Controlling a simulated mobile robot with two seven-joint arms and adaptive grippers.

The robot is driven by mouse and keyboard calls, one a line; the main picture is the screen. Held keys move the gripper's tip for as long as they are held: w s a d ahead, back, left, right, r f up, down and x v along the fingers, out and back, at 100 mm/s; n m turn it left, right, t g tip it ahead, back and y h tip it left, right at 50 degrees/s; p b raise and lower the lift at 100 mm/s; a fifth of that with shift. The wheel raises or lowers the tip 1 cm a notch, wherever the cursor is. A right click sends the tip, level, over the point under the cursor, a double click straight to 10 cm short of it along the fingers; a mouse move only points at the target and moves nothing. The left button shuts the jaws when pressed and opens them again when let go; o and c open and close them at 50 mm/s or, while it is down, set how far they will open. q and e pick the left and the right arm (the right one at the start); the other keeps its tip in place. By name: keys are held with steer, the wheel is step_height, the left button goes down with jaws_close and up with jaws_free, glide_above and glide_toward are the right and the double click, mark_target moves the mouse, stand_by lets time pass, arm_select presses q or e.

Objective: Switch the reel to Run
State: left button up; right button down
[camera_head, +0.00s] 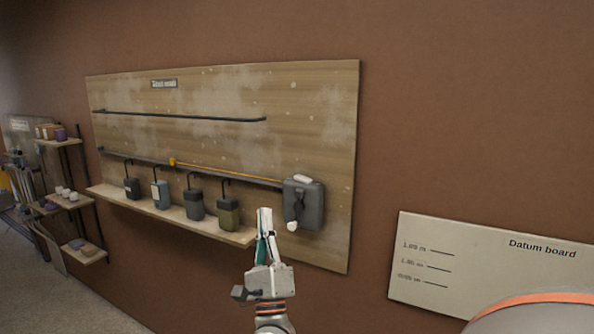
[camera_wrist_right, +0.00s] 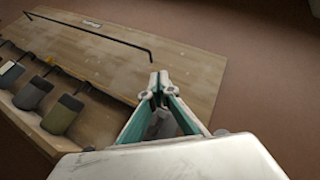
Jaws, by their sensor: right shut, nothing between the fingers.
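The reel (camera_head: 304,203) is a dark grey box at the right end of the rail on the wooden wall board. A dark lever with a pale round tip (camera_head: 292,226) hangs on its front, pointing down. A yellow line (camera_head: 225,172) runs left from the reel along the rail. My right gripper (camera_head: 265,212) is shut and empty, pointing up, just left of the reel and apart from it in the picture. In the right wrist view, my right gripper (camera_wrist_right: 158,80) hides most of the reel; a grey part shows between the fingers. My left gripper is out of view.
Several dark hanging containers (camera_head: 195,204) stand along a wooden shelf (camera_head: 170,215) left of the reel. The wooden board (camera_head: 310,100) carries another black rail (camera_head: 180,116) above. A pale datum board (camera_head: 480,265) is at the right. Small shelves (camera_head: 75,201) stand far left.

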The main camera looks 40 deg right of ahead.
steer(key=s+d+r+n+g+h+p, duration=0.1)
steer(key=s+d+r+n+g, duration=0.2)
steer(key=d+r+n+g, duration=0.65)
steer(key=s+d+r+n+g+h+p, duration=0.1)
steer(key=s+d+r+n+g, duration=0.25)
steer(key=d+n+g, duration=1)
steer(key=w+a+r+m+t+y+p, duration=0.1)
steer(key=w+a+r+m+t+y, duration=0.3)
steer(key=w+a+y, duration=0.5)
steer(key=w+a+r+m, duration=0.1)
steer(key=a+m, duration=0.1)
steer(key=shift+w+a+t, duration=0.2)
steer(key=shift+a+t, duration=0.2)
